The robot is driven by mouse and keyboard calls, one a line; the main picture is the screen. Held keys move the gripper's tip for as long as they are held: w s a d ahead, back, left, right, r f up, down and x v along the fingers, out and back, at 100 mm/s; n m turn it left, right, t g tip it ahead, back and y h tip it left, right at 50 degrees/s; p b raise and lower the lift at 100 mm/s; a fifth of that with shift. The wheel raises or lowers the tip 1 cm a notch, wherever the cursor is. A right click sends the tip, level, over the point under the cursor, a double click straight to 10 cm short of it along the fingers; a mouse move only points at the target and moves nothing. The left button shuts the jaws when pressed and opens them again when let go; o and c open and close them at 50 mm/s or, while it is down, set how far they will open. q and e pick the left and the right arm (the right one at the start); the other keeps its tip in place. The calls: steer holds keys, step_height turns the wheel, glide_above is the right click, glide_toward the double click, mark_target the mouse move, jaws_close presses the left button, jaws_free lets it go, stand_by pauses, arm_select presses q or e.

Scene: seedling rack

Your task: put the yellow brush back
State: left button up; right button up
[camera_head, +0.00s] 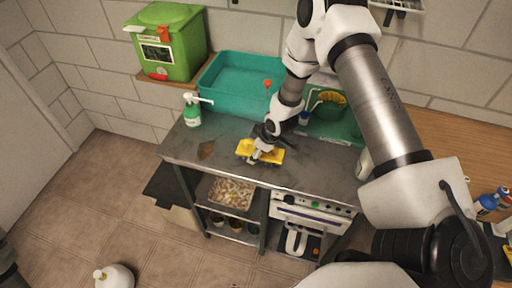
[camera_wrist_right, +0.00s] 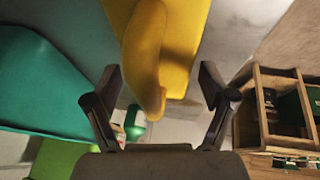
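The yellow brush (camera_head: 272,154) lies on the dark grey counter (camera_head: 312,176), near its front edge in the head view. My right gripper (camera_head: 259,149) is right above it, pointing down. In the right wrist view the brush (camera_wrist_right: 150,55) shows as a yellow handle and a flat yellow part at the top middle. The open fingers of the right gripper (camera_wrist_right: 159,78) stand wide on either side of the handle, with gaps on both sides. Part of the brush is hidden behind the gripper in the head view.
A teal basin (camera_head: 240,76) stands at the back of the counter, with a green lidded bin (camera_head: 190,50) to its left. A green-and-white pump bottle (camera_head: 192,112) stands at the left end. A teal tray (camera_head: 340,129) with a yellow-and-green item is behind my right arm.

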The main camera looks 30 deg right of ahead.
mark_target(268, 158)
steer(key=shift+r, duration=0.5)
steer(key=p+v, duration=0.4)
steer(key=v, duration=0.7)
steer(key=s+a+f+m+g, duration=0.2)
steer(key=s+a+f+m, duration=0.2)
steer(key=s, duration=0.8)
steer(key=s+a+f+m+g+h, duration=0.1)
steer(key=s+a+f+m, duration=0.3)
steer(key=s+f, duration=0.4)
steer(key=s+g, duration=0.1)
steer(key=s, duration=0.4)
steer(key=shift+a+f+m+g, duration=0.25)
steer(key=shift+f+m+g, duration=0.15)
